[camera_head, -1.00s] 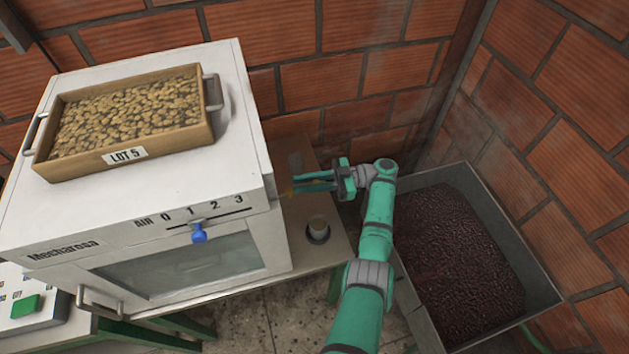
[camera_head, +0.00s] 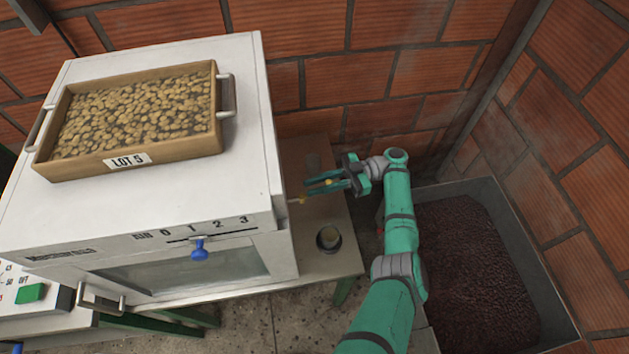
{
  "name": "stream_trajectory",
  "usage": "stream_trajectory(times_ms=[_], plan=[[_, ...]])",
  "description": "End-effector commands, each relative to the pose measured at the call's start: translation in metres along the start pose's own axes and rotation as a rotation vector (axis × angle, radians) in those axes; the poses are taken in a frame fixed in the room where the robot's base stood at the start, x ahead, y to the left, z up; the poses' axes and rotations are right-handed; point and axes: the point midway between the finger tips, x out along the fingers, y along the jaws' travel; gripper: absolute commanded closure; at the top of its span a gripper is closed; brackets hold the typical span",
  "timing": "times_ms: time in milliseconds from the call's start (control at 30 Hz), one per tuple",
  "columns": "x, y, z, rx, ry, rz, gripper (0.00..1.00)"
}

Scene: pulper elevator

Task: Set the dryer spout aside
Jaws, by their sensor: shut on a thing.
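The white dryer (camera_head: 150,225) with its glass door fills the left of the head view. My gripper (camera_head: 322,184) is just right of the dryer's side wall, over the small table. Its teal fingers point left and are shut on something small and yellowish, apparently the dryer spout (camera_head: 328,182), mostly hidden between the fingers. A small yellow fitting (camera_head: 300,200) shows at the dryer's right side, just below and left of the fingertips. I cannot tell whether it touches what I hold.
A cup (camera_head: 328,238) stands on the table (camera_head: 335,262) in front of my gripper. A LOT 5 bean tray (camera_head: 135,160) sits on the dryer. A bin of dark cherries (camera_head: 465,265) stands at right.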

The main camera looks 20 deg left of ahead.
Motion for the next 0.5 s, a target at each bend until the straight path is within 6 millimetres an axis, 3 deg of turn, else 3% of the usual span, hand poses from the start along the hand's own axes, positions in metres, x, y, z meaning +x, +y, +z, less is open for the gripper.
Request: stream_trajectory(times_ms=[433, 467, 500], plan=[[0.0018, -0.0005, 0.0006, -0.001, 0.001, -0.001, 1.0], [0.0016, -0.0004, 0.0006, -0.001, 0.001, -0.001, 0.75], [0.0012, -0.0005, 0.0005, -0.001, 0.001, 0.0, 0.65]])
